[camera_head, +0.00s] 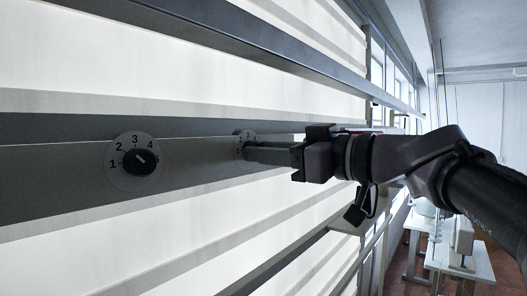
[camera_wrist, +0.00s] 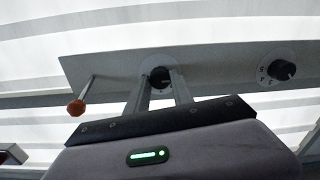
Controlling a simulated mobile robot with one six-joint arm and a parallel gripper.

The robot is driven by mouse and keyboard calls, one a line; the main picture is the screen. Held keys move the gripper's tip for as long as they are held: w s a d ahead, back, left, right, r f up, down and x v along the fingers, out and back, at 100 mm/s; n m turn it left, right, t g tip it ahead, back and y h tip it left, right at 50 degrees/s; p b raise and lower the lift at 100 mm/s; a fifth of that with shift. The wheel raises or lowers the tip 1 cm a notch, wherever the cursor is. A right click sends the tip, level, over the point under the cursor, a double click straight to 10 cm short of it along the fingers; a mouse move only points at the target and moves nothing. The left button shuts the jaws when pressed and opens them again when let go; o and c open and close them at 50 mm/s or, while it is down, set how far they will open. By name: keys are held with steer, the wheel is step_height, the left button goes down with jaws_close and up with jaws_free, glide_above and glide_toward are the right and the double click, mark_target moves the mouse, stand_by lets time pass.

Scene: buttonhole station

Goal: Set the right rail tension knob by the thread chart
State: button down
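A grey rail carries two black knobs on round numbered dials. In the head view the nearer left knob (camera_head: 141,161) is clear of my gripper, and 1 to 4 are readable around it; it shows at the right in the wrist view (camera_wrist: 284,70). The farther knob's dial (camera_head: 243,135) is mostly hidden by my gripper (camera_head: 250,150). In the wrist view my two fingers (camera_wrist: 161,80) stand apart on either side of that farther knob (camera_wrist: 160,76). I cannot tell whether they press on it. Its setting is not readable. No thread chart is recognisable.
A dark beam (camera_head: 250,45) runs above the rail. White tables (camera_head: 465,262) stand far off at lower right. The rail between the knobs is free.

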stand_by(0.3)
steer(key=m+b, duration=0.4)
steer(key=m, duration=1.3)
steer(key=shift+s+r+m, duration=0.1)
steer(key=shift+m, duration=0.3)
stand_by(0.4)
steer(key=c, duration=1.1)
jaws_free()
steer(key=shift+a, duration=0.1)
